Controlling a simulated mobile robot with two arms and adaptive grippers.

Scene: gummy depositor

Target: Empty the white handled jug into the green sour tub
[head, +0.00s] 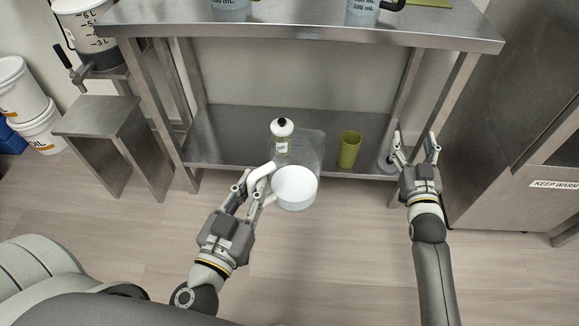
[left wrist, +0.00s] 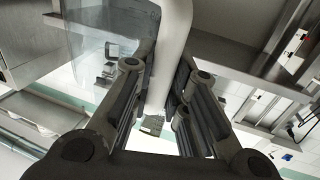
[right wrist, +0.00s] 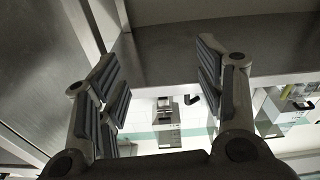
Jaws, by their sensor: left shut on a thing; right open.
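The white handled jug (head: 295,188) is held in front of the shelf table, with a white round end towards me and a clear body behind it. My left gripper (head: 250,187) is shut on its white handle (left wrist: 170,50); the clear body (left wrist: 100,45) shows beside the handle in the left wrist view. I cannot tell from here what is inside or how far the jug is tilted. An olive-green tub-like cup (head: 349,150) stands upright on the lower shelf, right of the jug and apart from it. My right gripper (head: 416,146) is open and empty by the table's right leg.
A bottle with a white top and black knob (head: 282,136) stands behind the jug. Marked jugs (head: 231,8) and a green flat thing (head: 430,3) sit on the upper steel top (head: 300,30). A steel cabinet (head: 520,110) is close on the right. White buckets (head: 38,128) stand left.

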